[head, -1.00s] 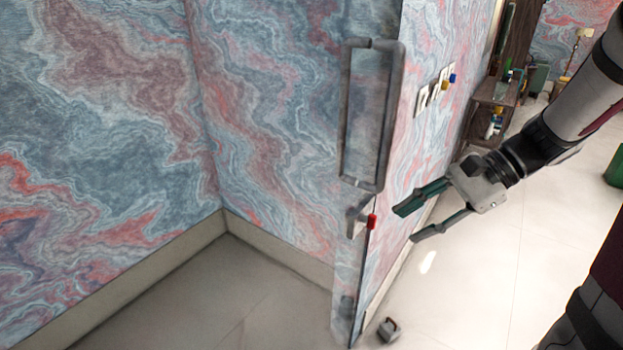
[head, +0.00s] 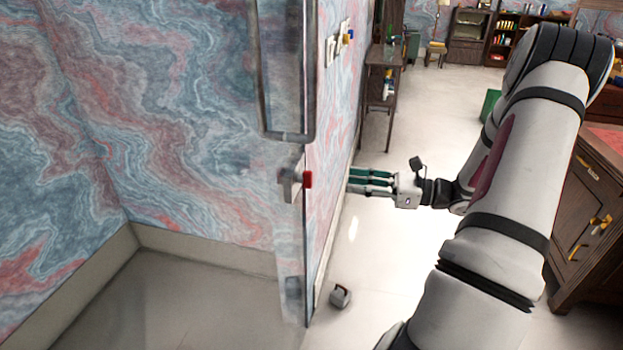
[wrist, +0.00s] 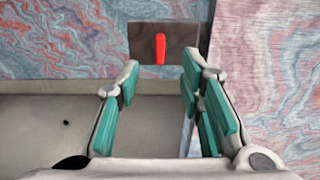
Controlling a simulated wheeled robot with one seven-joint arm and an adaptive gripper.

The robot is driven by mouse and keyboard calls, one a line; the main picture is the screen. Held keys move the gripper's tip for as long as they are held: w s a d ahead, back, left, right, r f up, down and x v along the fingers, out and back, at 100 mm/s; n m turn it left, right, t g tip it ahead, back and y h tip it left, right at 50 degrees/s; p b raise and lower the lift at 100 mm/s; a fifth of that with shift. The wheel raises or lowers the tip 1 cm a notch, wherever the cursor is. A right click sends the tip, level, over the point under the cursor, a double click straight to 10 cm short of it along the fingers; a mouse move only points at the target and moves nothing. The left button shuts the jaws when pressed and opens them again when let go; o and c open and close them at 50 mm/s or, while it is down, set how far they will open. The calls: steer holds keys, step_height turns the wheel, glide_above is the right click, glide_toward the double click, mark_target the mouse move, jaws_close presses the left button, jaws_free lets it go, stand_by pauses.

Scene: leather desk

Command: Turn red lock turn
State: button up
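The red lock turn (head: 308,179) is a small red tab on the edge of a clear glass door (head: 285,70). In the wrist view the lock turn (wrist: 161,49) stands upright on a dark plate (wrist: 140,44). My gripper (head: 349,180) is to the right of the lock turn in the head view, pointing left at it, with a gap between. In the wrist view my gripper (wrist: 160,75) is open and empty, and the lock turn shows ahead between the fingertips, a little beyond them.
A long grey handle (head: 287,137) is on the door above the lock turn. A marbled wall (head: 335,110) runs behind my gripper. A grey block-like piece (head: 340,298) is on the floor. A dark wooden cabinet (head: 588,215) stands at right.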

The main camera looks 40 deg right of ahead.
mark_target(312, 176)
steer(key=x, duration=1)
steer(key=shift+w+a, duration=0.25)
steer(key=shift+w, duration=0.1)
jaws_close()
